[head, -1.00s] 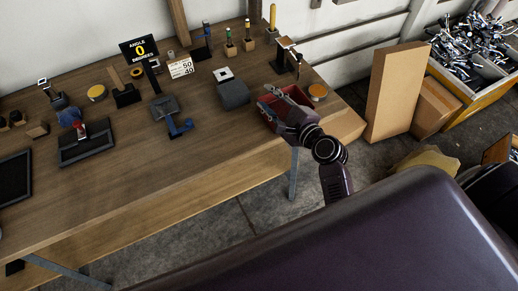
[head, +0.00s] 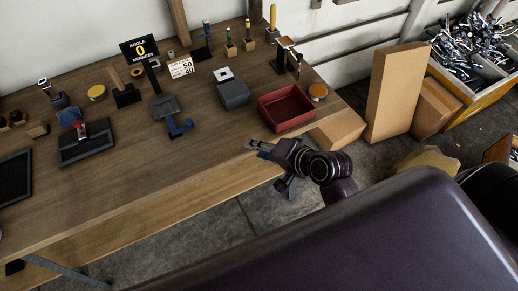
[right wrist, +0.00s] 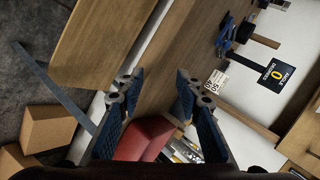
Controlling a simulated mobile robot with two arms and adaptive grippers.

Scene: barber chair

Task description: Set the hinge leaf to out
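A sign reading angle 0 degrees (head: 139,48) stands at the back of the workbench and also shows in the right wrist view (right wrist: 276,74). Below it is a grey and blue hinged-looking fixture (head: 165,107) with a blue arm (head: 180,127). I cannot tell for sure that this is the hinge leaf. My right gripper (head: 257,149) is over the bench's front edge, right of the fixture and apart from it. In the right wrist view my right gripper (right wrist: 158,84) has its blue-padded fingers spread with nothing between them. My left gripper is not in view.
A red tray (head: 287,108) stands at the bench's right end, beside a round wooden piece (head: 318,91). A grey block (head: 234,93) stands between tray and fixture. A dark padded surface (head: 330,240) fills the lower right. The bench's front middle is clear.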

